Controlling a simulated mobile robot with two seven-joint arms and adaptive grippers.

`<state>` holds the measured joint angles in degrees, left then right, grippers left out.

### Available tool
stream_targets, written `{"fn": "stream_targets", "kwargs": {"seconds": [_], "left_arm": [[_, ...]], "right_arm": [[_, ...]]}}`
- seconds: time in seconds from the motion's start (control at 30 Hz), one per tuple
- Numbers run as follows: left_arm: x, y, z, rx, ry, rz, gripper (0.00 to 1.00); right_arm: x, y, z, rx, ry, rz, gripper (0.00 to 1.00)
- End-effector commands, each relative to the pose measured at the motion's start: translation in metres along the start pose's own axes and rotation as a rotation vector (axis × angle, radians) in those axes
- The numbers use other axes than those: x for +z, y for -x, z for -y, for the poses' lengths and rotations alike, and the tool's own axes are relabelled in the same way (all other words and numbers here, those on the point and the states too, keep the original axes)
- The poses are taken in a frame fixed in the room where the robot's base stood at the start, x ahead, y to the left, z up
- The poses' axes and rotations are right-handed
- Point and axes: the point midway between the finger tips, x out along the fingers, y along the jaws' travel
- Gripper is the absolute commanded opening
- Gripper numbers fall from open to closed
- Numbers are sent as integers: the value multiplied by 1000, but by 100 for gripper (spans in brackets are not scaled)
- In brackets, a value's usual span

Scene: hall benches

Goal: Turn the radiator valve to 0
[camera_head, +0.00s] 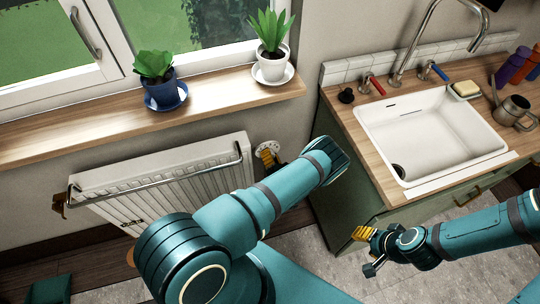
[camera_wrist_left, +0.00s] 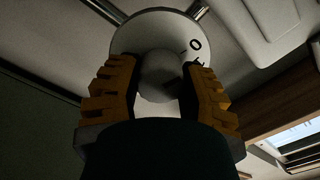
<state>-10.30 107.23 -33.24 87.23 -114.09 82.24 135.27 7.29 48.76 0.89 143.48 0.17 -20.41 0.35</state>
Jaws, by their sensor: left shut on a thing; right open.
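The radiator valve (camera_head: 267,149) is a round white dial at the right end of the white radiator, under the window sill. In the left wrist view the dial (camera_wrist_left: 157,32) shows a 0 and part of another mark at its upper right. My left gripper (camera_head: 277,162) is at the valve, mostly hidden behind my arm in the head view. In the left wrist view its two yellow fingers (camera_wrist_left: 158,85) are shut on the valve's round central grip from both sides. My right gripper (camera_head: 367,250) is open and empty in front of the sink cabinet.
The radiator (camera_head: 160,175) has a metal rail along its front. A window sill (camera_head: 210,103) above it bears a blue potted plant (camera_head: 158,82) and a white potted plant (camera_head: 271,55). The sink counter (camera_head: 345,118) stands close to the right of the valve.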

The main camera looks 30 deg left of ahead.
Motion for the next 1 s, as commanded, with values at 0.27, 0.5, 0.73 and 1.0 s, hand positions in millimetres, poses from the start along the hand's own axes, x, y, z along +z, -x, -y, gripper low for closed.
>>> {"fn": "stream_targets", "kwargs": {"seconds": [0.27, 0.5, 0.73, 1.0], "left_arm": [[-2, -1, 1, -3, 2, -5, 75], [-1, 0, 0, -1, 0, -2, 75], [-2, 22, 0, 1, -1, -4, 75], [-2, 77, 0, 2, -1, -4, 75]], "right_arm": [[0, 0, 0, 0, 0, 0, 47], [0, 0, 0, 0, 0, 0, 47], [0, 0, 0, 0, 0, 0, 47], [0, 0, 0, 0, 0, 0, 47]]}}
